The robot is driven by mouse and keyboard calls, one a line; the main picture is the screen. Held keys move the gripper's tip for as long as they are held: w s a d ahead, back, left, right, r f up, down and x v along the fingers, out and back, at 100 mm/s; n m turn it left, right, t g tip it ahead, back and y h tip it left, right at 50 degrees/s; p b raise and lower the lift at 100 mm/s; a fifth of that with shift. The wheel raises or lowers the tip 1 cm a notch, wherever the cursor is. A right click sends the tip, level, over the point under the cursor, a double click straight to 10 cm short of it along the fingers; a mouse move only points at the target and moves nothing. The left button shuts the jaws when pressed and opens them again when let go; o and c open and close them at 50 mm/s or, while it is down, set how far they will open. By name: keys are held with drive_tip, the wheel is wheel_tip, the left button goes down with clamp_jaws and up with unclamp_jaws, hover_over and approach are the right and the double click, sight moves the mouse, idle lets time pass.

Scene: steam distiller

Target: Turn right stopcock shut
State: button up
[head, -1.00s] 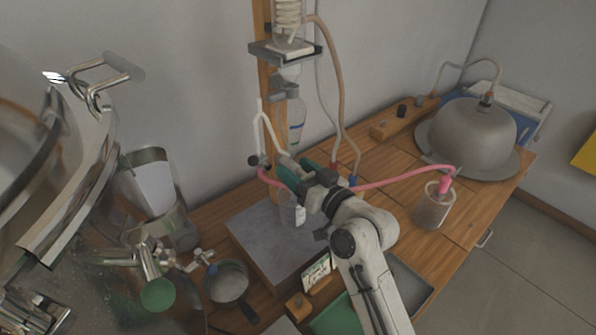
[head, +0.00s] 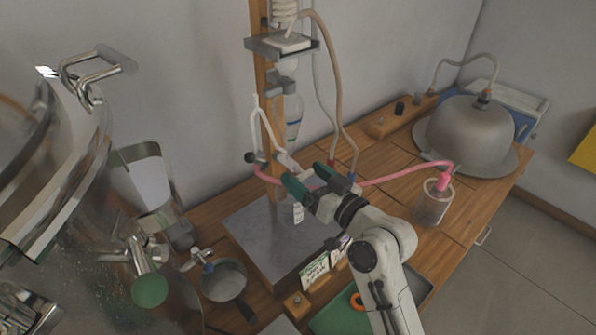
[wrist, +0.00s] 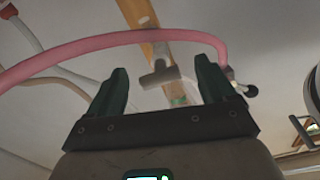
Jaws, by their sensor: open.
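The glass outlet with two branches (head: 264,128) hangs at the wooden post. Its left branch ends near a black knob (head: 250,157), which also shows at the right of the wrist view (wrist: 251,91). The right branch runs down to a pale piece (head: 289,163) behind my gripper (head: 306,176). In the wrist view, a pale T-shaped piece (wrist: 160,76), possibly the right stopcock, lies just beyond and between the tips of my gripper (wrist: 161,80). My jaws are open with nothing gripped. I cannot tell whether they touch it, or how the stopcock is turned.
A pink hose (head: 408,174) runs behind my gripper to a jar (head: 432,205) on the right; in the wrist view it arches across the top. A grey slab (head: 270,240) lies below my gripper. A large steel vessel (head: 60,180) fills the left. A metal dome (head: 470,135) stands right.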

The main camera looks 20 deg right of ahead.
drive_tip(key=b+v, duration=0.1)
drive_tip(key=v, duration=0.6)
idle(0.4)
